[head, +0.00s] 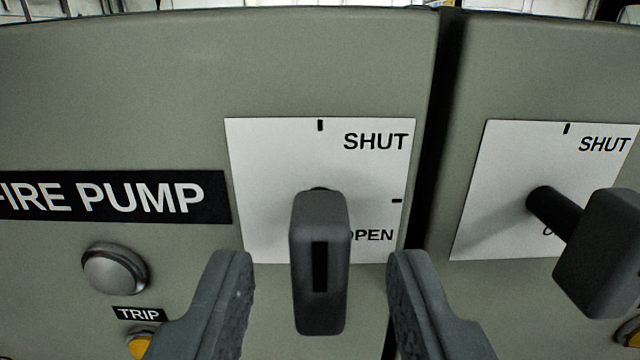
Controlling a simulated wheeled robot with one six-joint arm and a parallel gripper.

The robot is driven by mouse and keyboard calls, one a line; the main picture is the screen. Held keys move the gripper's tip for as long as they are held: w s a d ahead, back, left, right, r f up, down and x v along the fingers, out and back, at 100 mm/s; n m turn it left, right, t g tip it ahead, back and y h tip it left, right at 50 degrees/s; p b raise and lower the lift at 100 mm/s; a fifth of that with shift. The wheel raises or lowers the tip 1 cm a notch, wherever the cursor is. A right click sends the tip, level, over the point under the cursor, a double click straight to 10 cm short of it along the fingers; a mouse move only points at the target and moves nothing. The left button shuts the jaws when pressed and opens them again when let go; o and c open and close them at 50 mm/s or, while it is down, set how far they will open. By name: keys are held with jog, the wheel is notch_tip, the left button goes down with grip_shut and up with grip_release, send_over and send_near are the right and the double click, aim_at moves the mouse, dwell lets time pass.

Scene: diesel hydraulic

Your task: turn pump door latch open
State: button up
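The pump door latch (320,265) is a dark grey handle with a black slot, standing out in front of a white plate (275,165). The plate has a tick at the top by SHUT and a tick at the right by OPEN. The handle's long side looks upright in the picture and covers part of the word OPEN. My gripper (322,265) is open, with one finger on each side of the handle. A gap shows between each finger and the handle.
A second white plate with a similar dark handle (602,255) is on the panel to the right, past a dark vertical gap (438,130). A FIRE PUMP label (110,197), a round silver knob (115,269) and a TRIP label (139,314) are at left.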

aim_at(320, 286)
jog(key=shift+w, duration=1.7)
grip_shut()
